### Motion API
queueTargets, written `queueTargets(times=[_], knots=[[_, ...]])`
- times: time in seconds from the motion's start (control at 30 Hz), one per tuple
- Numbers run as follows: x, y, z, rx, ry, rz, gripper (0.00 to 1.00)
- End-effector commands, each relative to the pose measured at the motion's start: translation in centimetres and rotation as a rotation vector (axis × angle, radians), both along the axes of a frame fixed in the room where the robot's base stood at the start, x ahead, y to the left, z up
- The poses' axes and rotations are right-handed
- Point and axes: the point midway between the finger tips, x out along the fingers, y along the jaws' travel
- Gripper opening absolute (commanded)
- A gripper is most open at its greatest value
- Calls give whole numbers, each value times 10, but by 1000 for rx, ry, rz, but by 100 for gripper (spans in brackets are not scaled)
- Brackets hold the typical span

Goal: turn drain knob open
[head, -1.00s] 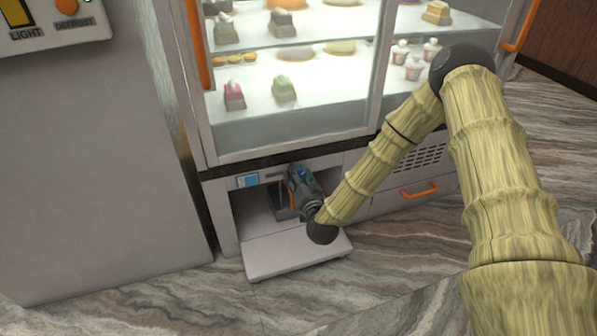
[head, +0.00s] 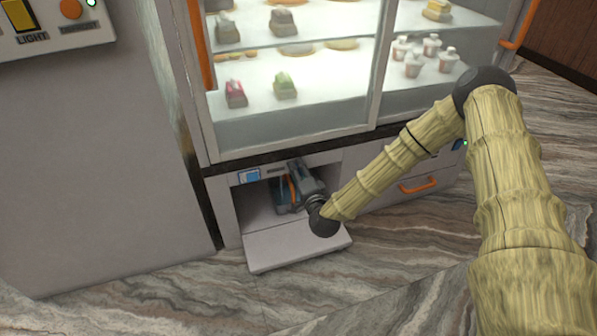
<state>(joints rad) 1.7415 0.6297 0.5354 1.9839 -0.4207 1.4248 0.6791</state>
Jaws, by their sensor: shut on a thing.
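My gripper (head: 287,192) reaches into the open low compartment (head: 256,208) under the display case. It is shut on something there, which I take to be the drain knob. The knob's body is mostly hidden by my fingers and wrist. A narrow orange piece (head: 292,188) shows at the fingers; I cannot tell whether it belongs to the knob. The compartment's flap (head: 297,246) is folded down in front, below my wrist.
The glass display case (head: 290,130) with sweets on shelves stands above. A grey cabinet (head: 90,160) with a switch panel (head: 50,28) stands at left. An orange drawer handle (head: 418,186) is at right. Marbled floor in front is clear.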

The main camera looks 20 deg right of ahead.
Motion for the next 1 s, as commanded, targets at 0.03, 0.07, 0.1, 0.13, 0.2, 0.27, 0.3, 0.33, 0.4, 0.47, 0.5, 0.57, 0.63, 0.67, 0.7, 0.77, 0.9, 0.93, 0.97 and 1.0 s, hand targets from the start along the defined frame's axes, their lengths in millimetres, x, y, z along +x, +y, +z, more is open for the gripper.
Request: queueTargets(times=[0.03, 0.07, 0.1, 0.13, 0.2, 0.27, 0.3, 0.33, 0.4, 0.47, 0.5, 0.57, 0.63, 0.67, 0.7, 0.77, 0.9, 0.93, 0.97, 1.0], knots=[[0, -2, -1, 11, 2, -4, 21], [0, -2, -1, 18, 2, -4, 21], [0, -2, -1, 26, 2, -4, 21], [0, -2, -1, 31, 3, -4, 21], [0, -2, -1, 38, 3, -3, 21], [0, -2, -1, 42, 3, -4, 21], [0, -2, -1, 44, 3, -4, 21], [0, -2, -1, 45, 3, -4, 21], [0, -2, -1, 45, 3, -3, 21], [0, -2, -1, 45, 3, -3, 21], [0, -2, -1, 45, 3, -3, 21], [0, -2, -1, 45, 3, -3, 21], [0, -2, -1, 45, 3, -3, 21], [0, -2, -1, 45, 3, -3, 51], [0, -2, -1, 45, 3, -3, 58], [0, -1, -1, 45, 3, -2, 66], [0, 0, -1, 45, 3, -1, 66], [0, 0, 0, 45, 3, -1, 66], [0, 0, 0, 45, 2, 0, 66], [0, 0, 0, 45, 2, 0, 66]])
